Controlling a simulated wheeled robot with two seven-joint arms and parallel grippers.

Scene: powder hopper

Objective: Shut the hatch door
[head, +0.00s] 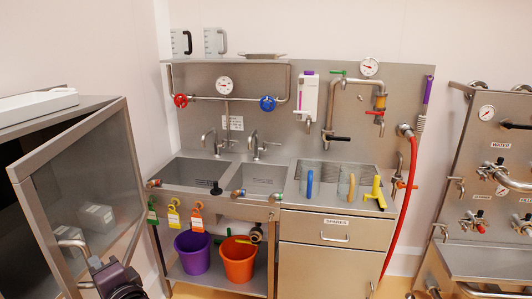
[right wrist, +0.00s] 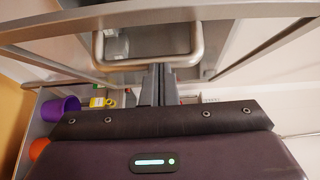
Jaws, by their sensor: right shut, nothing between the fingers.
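The hatch door (head: 128,158) is a metal-framed, see-through panel at the left of the head view. It stands at an angle to the cabinet (head: 85,108), whose dark inside shows to its left. Its metal bar handle (head: 72,244) is low on the panel; the handle also shows in the right wrist view (right wrist: 197,48). My right gripper (head: 95,264) is by the handle. In the right wrist view its fingers (right wrist: 158,69) are shut and empty, with their tips at the handle's bar. I cannot tell whether they touch it. My left gripper is out of view.
A steel sink bench (head: 180,172) stands right of the door, with purple (head: 193,252) and orange (head: 238,262) buckets below. Coloured tags (head: 173,218) hang from its front edge. A white box (head: 35,106) lies on the cabinet. A piped panel (head: 505,150) stands far right.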

